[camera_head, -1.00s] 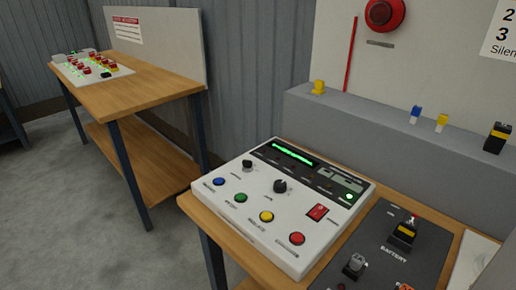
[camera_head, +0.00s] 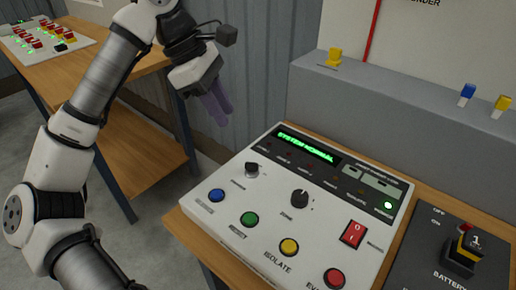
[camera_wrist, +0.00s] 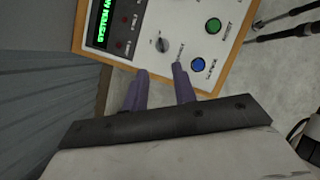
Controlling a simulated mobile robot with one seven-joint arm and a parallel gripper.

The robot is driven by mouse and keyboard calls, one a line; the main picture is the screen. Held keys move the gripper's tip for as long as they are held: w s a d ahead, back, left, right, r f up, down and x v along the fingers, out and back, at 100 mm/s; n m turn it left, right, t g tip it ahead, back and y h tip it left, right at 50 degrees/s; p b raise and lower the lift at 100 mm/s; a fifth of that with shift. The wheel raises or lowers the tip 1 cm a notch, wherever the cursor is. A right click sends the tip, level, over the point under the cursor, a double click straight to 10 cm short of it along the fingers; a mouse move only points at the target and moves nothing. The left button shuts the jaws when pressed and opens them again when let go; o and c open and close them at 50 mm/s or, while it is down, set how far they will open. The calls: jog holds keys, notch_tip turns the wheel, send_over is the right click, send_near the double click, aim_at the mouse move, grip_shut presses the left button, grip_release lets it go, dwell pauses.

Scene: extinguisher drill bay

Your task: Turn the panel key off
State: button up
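The white control panel (camera_head: 290,215) lies on a wooden bench, its green display (camera_head: 304,145) reading "SYSTEM NORMAL". A small dark key-like knob with a silver base (camera_head: 252,169) sits at its upper left; its label is too small to read. The same knob shows in the wrist view (camera_wrist: 162,44), ahead of the fingers. A larger black round knob (camera_head: 300,198) is to its right. My gripper (camera_head: 218,108), with purple fingers, hangs above and left of the panel, apart from it. In the wrist view the fingers (camera_wrist: 160,70) are spread with nothing between them.
Blue (camera_head: 217,195), green (camera_head: 249,219), yellow (camera_head: 289,247) and red (camera_head: 334,278) buttons line the panel's front. A red rocker switch (camera_head: 353,234) is at right. A dark battery plate (camera_head: 450,260) lies beyond it. A grey ledge (camera_head: 390,110) rises behind.

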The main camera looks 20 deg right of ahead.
aim_at(250, 163)
jog(key=x, duration=0.4)
jog(key=p+x, duration=0.1)
jog(key=x, duration=0.4)
jog(key=p+x, duration=0.1)
jog(key=x, duration=0.3)
jog(key=shift+a+f, duration=0.15)
jog(key=shift+f, duration=0.35)
grip_shut()
